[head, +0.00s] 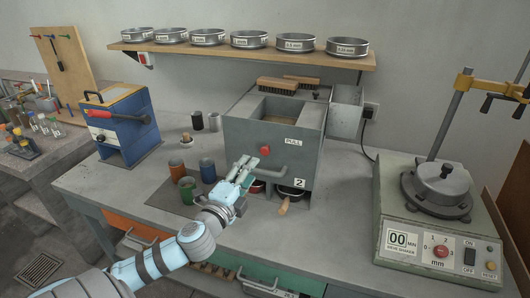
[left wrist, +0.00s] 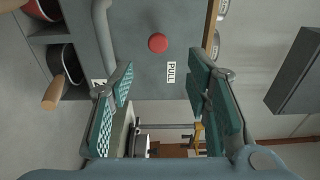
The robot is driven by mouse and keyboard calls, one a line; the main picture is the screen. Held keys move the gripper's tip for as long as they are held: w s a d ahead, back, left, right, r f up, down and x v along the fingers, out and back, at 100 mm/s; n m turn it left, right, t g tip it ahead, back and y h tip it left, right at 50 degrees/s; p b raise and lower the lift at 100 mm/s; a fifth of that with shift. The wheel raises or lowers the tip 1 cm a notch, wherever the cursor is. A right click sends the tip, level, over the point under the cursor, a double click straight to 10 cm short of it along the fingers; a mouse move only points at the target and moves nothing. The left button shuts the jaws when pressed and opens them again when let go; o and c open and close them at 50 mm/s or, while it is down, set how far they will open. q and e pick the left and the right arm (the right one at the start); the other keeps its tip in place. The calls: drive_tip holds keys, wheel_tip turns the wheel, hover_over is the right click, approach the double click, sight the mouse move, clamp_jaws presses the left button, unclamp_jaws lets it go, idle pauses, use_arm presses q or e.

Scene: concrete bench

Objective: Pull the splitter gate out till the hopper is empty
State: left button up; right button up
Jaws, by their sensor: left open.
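The grey splitter (head: 241,130) stands on the bench with an open hopper on top. Some tan material (head: 283,118) shows inside the hopper. Its front has a red knob (head: 265,150), a PULL label (head: 292,141) and a grey bar handle (head: 277,176). My left gripper (head: 246,167) is open and empty in front of this face. In the left wrist view the open gripper (left wrist: 165,95) faces the front, with the red knob (left wrist: 158,42) ahead between the fingers. The bar handle (left wrist: 102,30) lies beyond the left finger; whether they touch is unclear. My right gripper is not in view.
Under the splitter are a red pan (head: 257,187) and a black pan (head: 292,191) with a wooden handle. Coloured cups (head: 187,189) stand left of my arm. A sieve shaker (head: 437,225) stands at right, a blue box (head: 120,125) at left.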

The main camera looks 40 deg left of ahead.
sight(264, 152)
use_arm(q)
drive_tip(key=x, duration=1.1)
drive_tip(key=shift+w+f+p, duration=0.1)
drive_tip(key=shift+w+p, duration=0.1)
drive_tip(key=shift+p, duration=0.15)
drive_tip(key=shift+a, duration=0.1)
clamp_jaws()
